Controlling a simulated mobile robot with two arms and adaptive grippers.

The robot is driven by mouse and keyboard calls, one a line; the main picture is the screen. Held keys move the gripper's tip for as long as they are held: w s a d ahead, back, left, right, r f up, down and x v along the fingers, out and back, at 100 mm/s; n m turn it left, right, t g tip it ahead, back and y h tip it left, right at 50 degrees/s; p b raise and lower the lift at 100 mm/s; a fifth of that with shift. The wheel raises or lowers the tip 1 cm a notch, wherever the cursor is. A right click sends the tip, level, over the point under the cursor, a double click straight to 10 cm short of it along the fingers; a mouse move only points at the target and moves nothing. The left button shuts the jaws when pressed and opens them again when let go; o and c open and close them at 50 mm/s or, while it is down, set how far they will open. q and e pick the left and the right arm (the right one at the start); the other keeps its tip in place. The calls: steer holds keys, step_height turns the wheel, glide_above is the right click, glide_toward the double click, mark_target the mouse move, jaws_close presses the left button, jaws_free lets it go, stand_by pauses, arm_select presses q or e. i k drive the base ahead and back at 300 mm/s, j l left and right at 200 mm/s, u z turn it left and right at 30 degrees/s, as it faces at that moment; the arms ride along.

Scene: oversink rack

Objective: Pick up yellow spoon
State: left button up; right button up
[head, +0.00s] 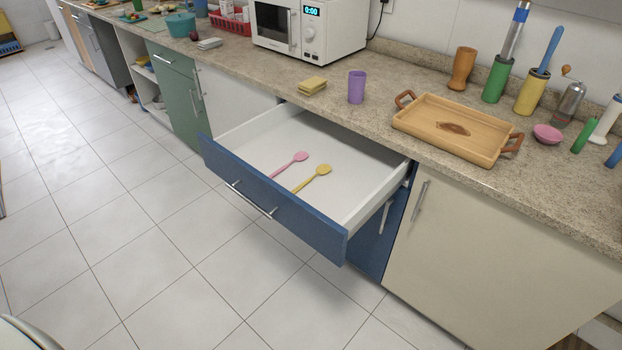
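A yellow spoon (313,178) lies flat in an open drawer (346,219) with a blue front and white inside. Its round bowl points to the upper right and its handle runs toward the drawer front. A pink spoon (290,164) lies beside it on the left, roughly parallel and apart from it. Neither of my grippers is in the head view.
The speckled counter (372,121) above the drawer holds a wooden tray (455,129), a purple cup (357,87), yellow sponges (312,86) and a microwave (308,27). The blue drawer front (262,196) juts into the aisle. The tiled floor (150,255) before it is clear.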

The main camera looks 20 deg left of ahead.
mark_target(324, 168)
steer(key=i+j+z, duration=0.15)
steer(key=j, duration=0.4)
steer(key=i+j+z, duration=0.2)
steer(key=j, duration=0.4)
steer(key=j+z, duration=0.15)
steer(key=j, duration=0.4)
